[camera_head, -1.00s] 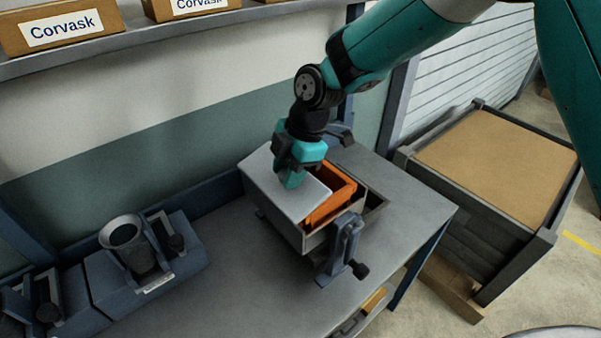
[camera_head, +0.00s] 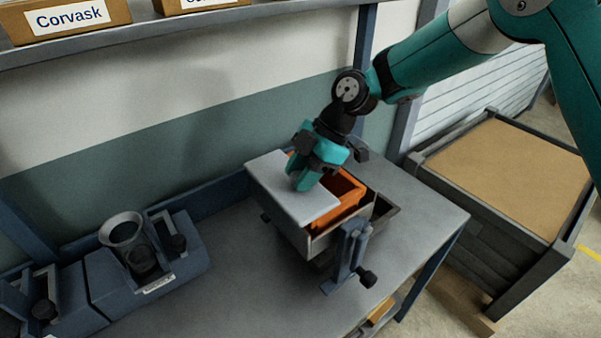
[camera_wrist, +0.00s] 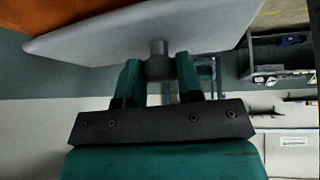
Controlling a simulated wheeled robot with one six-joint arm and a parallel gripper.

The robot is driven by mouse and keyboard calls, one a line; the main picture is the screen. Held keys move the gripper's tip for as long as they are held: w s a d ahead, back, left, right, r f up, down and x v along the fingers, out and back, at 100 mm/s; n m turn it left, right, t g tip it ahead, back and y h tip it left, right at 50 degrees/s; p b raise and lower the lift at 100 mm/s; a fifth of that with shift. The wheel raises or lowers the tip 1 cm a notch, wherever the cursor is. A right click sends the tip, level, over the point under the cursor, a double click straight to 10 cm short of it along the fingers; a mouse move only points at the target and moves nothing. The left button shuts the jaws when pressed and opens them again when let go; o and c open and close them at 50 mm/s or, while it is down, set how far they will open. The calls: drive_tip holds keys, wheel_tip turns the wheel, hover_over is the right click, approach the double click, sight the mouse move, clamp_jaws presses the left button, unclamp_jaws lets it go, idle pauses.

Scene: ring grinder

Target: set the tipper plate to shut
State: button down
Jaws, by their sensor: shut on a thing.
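The tipper plate (camera_head: 283,188) is a light grey flat plate lying over the left part of an open grey box (camera_head: 286,221) on the workbench. The right part of the box is uncovered, and an orange bin (camera_head: 345,191) shows inside it. My gripper (camera_head: 301,184) is over the plate's right half, pointing down. In the wrist view, its teal fingers (camera_wrist: 158,72) are shut on a short grey knob (camera_wrist: 158,49) that joins the pale plate (camera_wrist: 150,28). In the head view, the fingers hide the knob.
A blue-grey clamp (camera_head: 348,252) with a dark knob stands at the box's front right corner. Blue fixtures with a round cup (camera_head: 122,231) stand at the bench's left. A shelf with Corvask boxes (camera_head: 68,17) runs above. The front of the bench (camera_head: 240,290) is clear.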

drive_tip(key=c, duration=0.8)
unclamp_jaws()
drive_tip(key=shift+f, duration=0.1)
drive_tip(key=shift+w+d+r, duration=0.15)
drive_tip(key=shift+d+r, duration=0.1)
drive_tip(key=shift+r, duration=0.15)
drive_tip(key=b+v, duration=0.1)
drive_tip(key=v, duration=1.5)
drive_tip(key=shift+d+r, duration=0.1)
drive_tip(key=shift+r, duration=0.05)
drive_tip(key=s+d+f+m+t+b, duration=0.1)
drive_tip(key=s+d+f+m, duration=0.1)
drive_tip(key=s+m, duration=0.3)
drive_tip(key=s+d+f+m+t+h+b, duration=0.1)
drive_tip(key=s+m, duration=0.5)
drive_tip(key=s, duration=0.7)
drive_tip(key=s+d+f+m+h+b, duration=0.1)
drive_tip(key=s+d+f+m+b, duration=0.1)
drive_tip(key=s+m, duration=0.4)
drive_tip(key=shift+s+d+f+t, duration=0.2)
drive_tip(key=shift+s+d+f, duration=0.1)
drive_tip(key=shift+s+d, duration=0.4)
drive_tip(key=shift+s+d+f+t, duration=0.2)
drive_tip(key=shift+s+d+f, duration=0.15)
drive_tip(key=shift+s+d, duration=0.35)
